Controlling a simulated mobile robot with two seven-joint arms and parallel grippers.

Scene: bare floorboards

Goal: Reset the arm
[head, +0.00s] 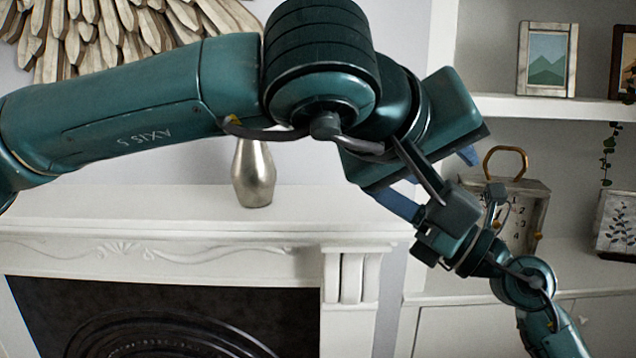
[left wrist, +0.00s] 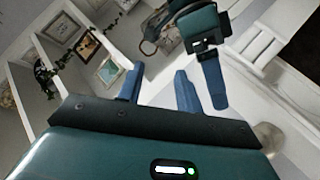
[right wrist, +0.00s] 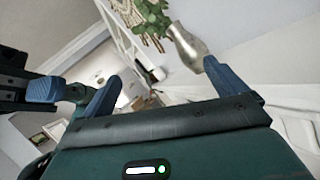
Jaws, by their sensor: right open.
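My left arm comes in from the left across the upper part of the head view. Its left gripper (head: 434,180) hangs at the arm's end, with blue fingers pointing down. In the left wrist view the fingers of this gripper (left wrist: 158,88) stand apart with nothing between them. My right arm rises from the lower right of the head view and ends close to the left gripper, partly overlapping it. In the right wrist view the right gripper (right wrist: 166,87) has its fingers wide apart and empty. I cannot tell whether the two grippers touch.
A silver vase (head: 254,174) stands on the white mantel (head: 170,208) behind my left arm. A wooden clock (head: 528,211) is on a shelf behind the right arm. Framed mountain art (head: 547,60) stands on the upper shelf (head: 560,107). A wooden wall decoration (head: 95,30) hangs upper left.

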